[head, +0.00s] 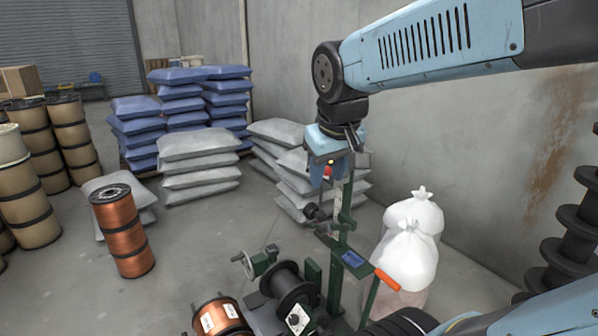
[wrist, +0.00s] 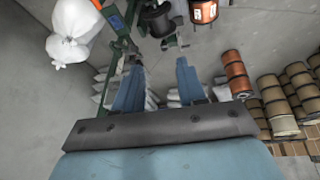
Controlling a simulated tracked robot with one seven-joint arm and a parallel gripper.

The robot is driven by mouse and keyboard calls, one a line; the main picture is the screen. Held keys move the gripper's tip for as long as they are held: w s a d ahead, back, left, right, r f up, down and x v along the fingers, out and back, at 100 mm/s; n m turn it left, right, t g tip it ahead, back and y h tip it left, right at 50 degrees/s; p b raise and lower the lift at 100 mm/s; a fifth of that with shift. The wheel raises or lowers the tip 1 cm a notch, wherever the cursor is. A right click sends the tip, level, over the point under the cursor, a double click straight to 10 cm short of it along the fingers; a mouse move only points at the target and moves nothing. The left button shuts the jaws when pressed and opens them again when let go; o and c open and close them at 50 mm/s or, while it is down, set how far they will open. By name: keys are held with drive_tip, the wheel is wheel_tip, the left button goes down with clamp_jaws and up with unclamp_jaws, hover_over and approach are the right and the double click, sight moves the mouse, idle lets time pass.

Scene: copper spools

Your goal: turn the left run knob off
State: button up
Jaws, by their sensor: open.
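A white dial plate with a dark knob (head: 298,319) shows low in the head view, on the front of the green winding machine. It may be the left run knob; I see no second knob, and its setting is too small to read. My gripper (head: 328,176) is open and empty, pointing down by the top of the machine's green post (head: 337,215), well above and behind the dial. In the wrist view my gripper (wrist: 158,66) has its two blue fingers apart. I cannot make out the dial there.
An orange handle (head: 387,279) and white sacks (head: 408,260) stand right. Another copper spool (head: 122,232) stands left, with open floor between.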

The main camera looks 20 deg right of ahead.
drive_tip(key=w+d+f+n+g+h, duration=0.1)
drive_tip(key=w+d+f+g+h, duration=0.15)
drive_tip(key=w, duration=0.45)
drive_tip(key=w+d+f+n+g+h, duration=0.1)
drive_tip(key=w+d, duration=0.2)
drive_tip(key=w, duration=0.4)
drive_tip(key=n+t+h, duration=0.3)
drive_tip(key=n+h, duration=0.7)
drive_tip(key=h, duration=0.3)
approach(307, 169)
drive_tip(key=shift+g, duration=0.25)
drive_tip(key=d, duration=0.3)
drive_tip(key=w+d, duration=0.1)
drive_tip(key=d, duration=0.5)
drive_tip(key=shift+w+f, duration=0.1)
drive_tip(key=shift+w, duration=0.3)
clamp_jaws()
drive_tip(key=shift+a, duration=0.1)
